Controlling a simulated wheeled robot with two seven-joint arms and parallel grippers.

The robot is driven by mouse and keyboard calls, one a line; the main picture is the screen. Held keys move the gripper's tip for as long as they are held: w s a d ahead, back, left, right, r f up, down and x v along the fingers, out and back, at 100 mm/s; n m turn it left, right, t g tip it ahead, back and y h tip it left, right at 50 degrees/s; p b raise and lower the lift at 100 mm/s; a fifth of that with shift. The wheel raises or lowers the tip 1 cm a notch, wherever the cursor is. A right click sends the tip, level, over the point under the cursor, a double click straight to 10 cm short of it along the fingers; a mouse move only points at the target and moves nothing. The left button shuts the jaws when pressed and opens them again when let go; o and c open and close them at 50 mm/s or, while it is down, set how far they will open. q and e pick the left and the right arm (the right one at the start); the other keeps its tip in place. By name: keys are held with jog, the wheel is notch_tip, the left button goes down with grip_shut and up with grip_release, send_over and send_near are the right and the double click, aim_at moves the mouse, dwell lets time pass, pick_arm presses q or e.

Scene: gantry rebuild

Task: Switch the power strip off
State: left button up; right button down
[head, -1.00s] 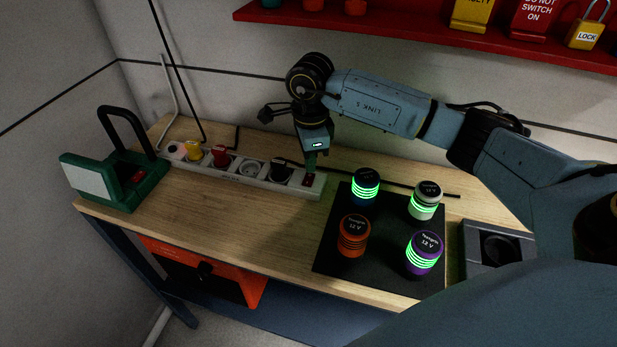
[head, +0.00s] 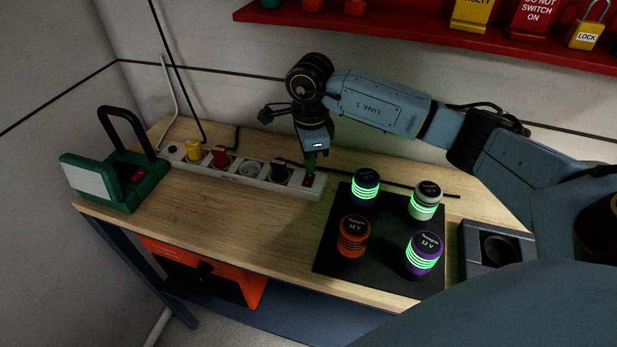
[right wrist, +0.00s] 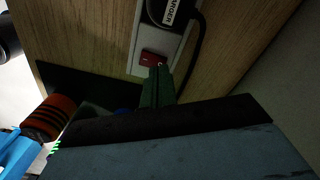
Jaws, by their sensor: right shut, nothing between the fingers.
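The white power strip (head: 232,181) lies along the back of the wooden bench, with a yellow, a red and a black plug in it. Its red rocker switch (head: 307,182) is at the right end, and also shows in the right wrist view (right wrist: 153,58). My right gripper (head: 310,167) is shut and empty, pointing down, with its green fingertips right at the switch. In the right wrist view the fingertips (right wrist: 160,72) overlap the switch's near edge; I cannot tell whether they touch. The rocker's tilt is unclear. My left gripper is not in view.
A black mat (head: 390,268) in front of the strip's right end holds several canisters, some with green glowing bands. A green lamp-like device (head: 120,180) stands at the left. A red shelf (head: 420,36) hangs above. The front middle of the bench is clear.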

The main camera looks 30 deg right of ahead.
aim_at(310, 176)
jog(key=shift+f+b, duration=0.85)
jog(key=shift+f, duration=0.2)
dwell(0.9)
jog(key=shift+r, duration=0.15)
jog(key=shift+r+p, duration=0.6)
jog(key=shift+r, duration=0.05)
jog(key=shift+r+p, duration=1.7)
jog(key=shift+r, duration=1.1)
jog(key=shift+f, duration=0.1)
